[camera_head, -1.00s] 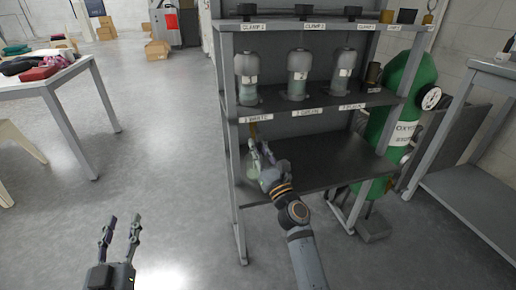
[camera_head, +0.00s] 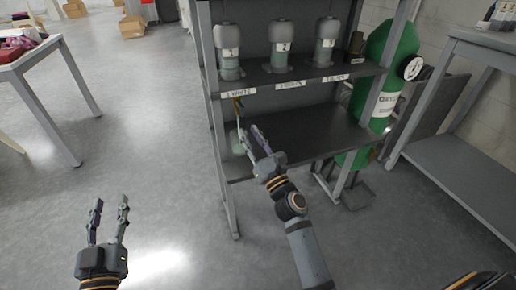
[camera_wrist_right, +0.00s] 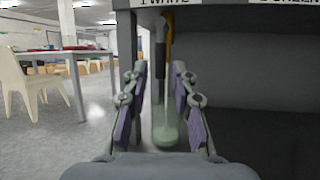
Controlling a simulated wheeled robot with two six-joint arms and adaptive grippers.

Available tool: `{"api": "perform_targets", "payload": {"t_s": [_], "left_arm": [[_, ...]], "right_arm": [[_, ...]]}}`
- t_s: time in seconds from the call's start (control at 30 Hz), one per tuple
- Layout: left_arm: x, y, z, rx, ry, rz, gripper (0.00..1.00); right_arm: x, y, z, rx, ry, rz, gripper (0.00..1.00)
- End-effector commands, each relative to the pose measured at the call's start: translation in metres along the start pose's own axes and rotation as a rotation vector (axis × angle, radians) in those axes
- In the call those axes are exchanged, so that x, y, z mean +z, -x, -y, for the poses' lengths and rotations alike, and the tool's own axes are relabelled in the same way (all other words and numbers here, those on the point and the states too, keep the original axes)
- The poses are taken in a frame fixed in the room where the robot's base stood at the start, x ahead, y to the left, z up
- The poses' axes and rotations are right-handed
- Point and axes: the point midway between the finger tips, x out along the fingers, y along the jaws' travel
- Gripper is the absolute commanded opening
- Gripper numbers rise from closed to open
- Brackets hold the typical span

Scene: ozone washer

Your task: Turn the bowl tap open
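A thin yellow-brass part (camera_head: 238,104), which looks like the tap, hangs under the shelf edge below the "1 WHITE" label. It also shows in the right wrist view (camera_wrist_right: 168,38), with a dark upright piece beside it. A pale green, translucent rounded piece (camera_wrist_right: 165,133), perhaps the bowl, is low between my right fingers in that view; it also shows in the head view (camera_head: 239,141), partly behind the fingers. My right gripper (camera_head: 247,130) is open at the left front of the shelf bay, its fingers apart. Contact cannot be told. My left gripper (camera_head: 110,202) is open and empty over the floor.
The shelf rack (camera_head: 300,72) holds several lidded bottles above and has a dark lower shelf (camera_head: 320,138). Its left post is close to my right gripper.

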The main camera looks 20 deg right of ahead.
Motion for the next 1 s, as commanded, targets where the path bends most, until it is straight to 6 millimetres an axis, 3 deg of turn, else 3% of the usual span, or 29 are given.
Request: {"api": "perform_targets", "payload": {"t_s": [0.1, 0.3, 0.87, 1.0], "left_arm": [[0.000, 0.000, 0.000, 0.000, 0.000, 0.000, 0.40], [0.000, 0.000, 0.000, 0.000, 0.001, 0.000, 0.40], [0.000, 0.000, 0.000, 0.000, 0.001, 0.000, 0.40], [0.000, 0.000, 0.000, 0.000, 0.001, 0.000, 0.40]], "right_arm": [[-0.002, 0.030, 0.000, 0.002, -0.001, -0.004, 0.27], [-0.001, 0.060, 0.000, 0.001, 0.000, -0.002, 0.27], [0.000, 0.067, 0.000, 0.001, 0.005, -0.001, 0.27], [-0.007, 0.072, -0.003, 0.019, 0.225, -0.049, 0.27]]}}
